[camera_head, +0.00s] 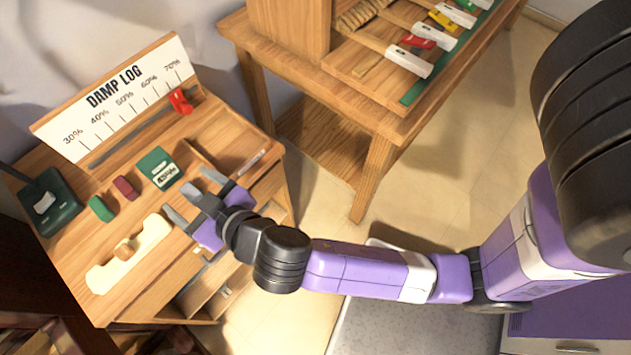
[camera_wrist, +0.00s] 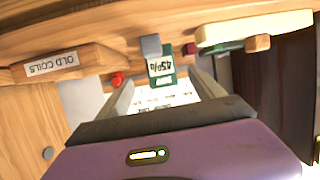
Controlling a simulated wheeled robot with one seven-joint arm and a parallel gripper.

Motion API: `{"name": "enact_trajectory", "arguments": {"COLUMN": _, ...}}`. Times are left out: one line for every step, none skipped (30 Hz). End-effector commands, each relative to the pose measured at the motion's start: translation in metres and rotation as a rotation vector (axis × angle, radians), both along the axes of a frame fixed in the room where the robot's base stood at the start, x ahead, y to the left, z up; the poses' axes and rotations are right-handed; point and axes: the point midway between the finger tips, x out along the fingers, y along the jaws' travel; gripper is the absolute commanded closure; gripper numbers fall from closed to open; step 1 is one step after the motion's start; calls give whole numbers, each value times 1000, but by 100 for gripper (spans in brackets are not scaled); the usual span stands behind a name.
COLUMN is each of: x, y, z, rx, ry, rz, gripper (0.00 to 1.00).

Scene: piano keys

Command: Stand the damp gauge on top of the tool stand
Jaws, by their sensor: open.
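The damp gauge (camera_head: 160,168), a small green block with a white readout, is on the wooden bench top below the DAMP LOG board. It also shows in the wrist view (camera_wrist: 161,80), its readout appearing to be 45%. My gripper (camera_head: 187,196) is open, and its fingers are on the near side of the gauge in the head view. In the wrist view the gauge shows beyond the space between the fingers, apparently not gripped. I cannot tell for certain which object is the tool stand; a dark green block with a pale top piece (camera_head: 48,203) stands at the bench's left.
A cream board with a wooden knob (camera_head: 128,254) lies near the fingers. Small green (camera_head: 101,208) and red (camera_head: 125,188) blocks are left of the gauge. The DAMP LOG board (camera_head: 112,98) has a red slider (camera_head: 180,101). A drawer (camera_head: 213,288) is open below.

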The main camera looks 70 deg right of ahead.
Motion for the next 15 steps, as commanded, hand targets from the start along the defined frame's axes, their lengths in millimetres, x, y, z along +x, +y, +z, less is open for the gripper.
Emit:
{"name": "enact_trajectory", "arguments": {"x": -18, "y": -3, "z": -13, "rx": -4, "ry": 23, "rz": 31, "gripper": 22}}
{"name": "enact_trajectory", "arguments": {"x": -28, "y": -3, "z": -18, "rx": -5, "ry": 32, "rz": 52, "gripper": 22}}
{"name": "enact_trajectory", "arguments": {"x": -40, "y": -2, "z": -24, "rx": -7, "ry": 43, "rz": 80, "gripper": 22}}
{"name": "enact_trajectory", "arguments": {"x": -50, "y": -2, "z": -28, "rx": -8, "ry": 47, "rz": 101, "gripper": 22}}
{"name": "enact_trajectory", "arguments": {"x": -60, "y": -2, "z": -31, "rx": -8, "ry": 53, "rz": 120, "gripper": 22}}
{"name": "enact_trajectory", "arguments": {"x": -73, "y": -2, "z": -35, "rx": -7, "ry": 57, "rz": 144, "gripper": 22}}
{"name": "enact_trajectory", "arguments": {"x": -83, "y": -2, "z": -37, "rx": -4, "ry": 60, "rz": 161, "gripper": 22}}
{"name": "enact_trajectory", "arguments": {"x": -94, "y": -2, "z": -39, "rx": -2, "ry": 63, "rz": 179, "gripper": 22}}
{"name": "enact_trajectory", "arguments": {"x": -109, "y": -2, "z": -40, "rx": 2, "ry": 65, "rz": 201, "gripper": 22}}
{"name": "enact_trajectory", "arguments": {"x": -121, "y": -2, "z": -40, "rx": 4, "ry": 65, "rz": 216, "gripper": 22}}
{"name": "enact_trajectory", "arguments": {"x": -133, "y": -2, "z": -40, "rx": 7, "ry": 63, "rz": 231, "gripper": 22}}
{"name": "enact_trajectory", "arguments": {"x": -148, "y": -2, "z": -37, "rx": 11, "ry": 59, "rz": 246, "gripper": 22}}
{"name": "enact_trajectory", "arguments": {"x": -159, "y": -3, "z": -35, "rx": 14, "ry": 55, "rz": 256, "gripper": 22}}
{"name": "enact_trajectory", "arguments": {"x": -170, "y": -3, "z": -32, "rx": 17, "ry": 50, "rz": 265, "gripper": 22}}
{"name": "enact_trajectory", "arguments": {"x": -185, "y": -4, "z": -27, "rx": 21, "ry": 42, "rz": 274, "gripper": 22}}
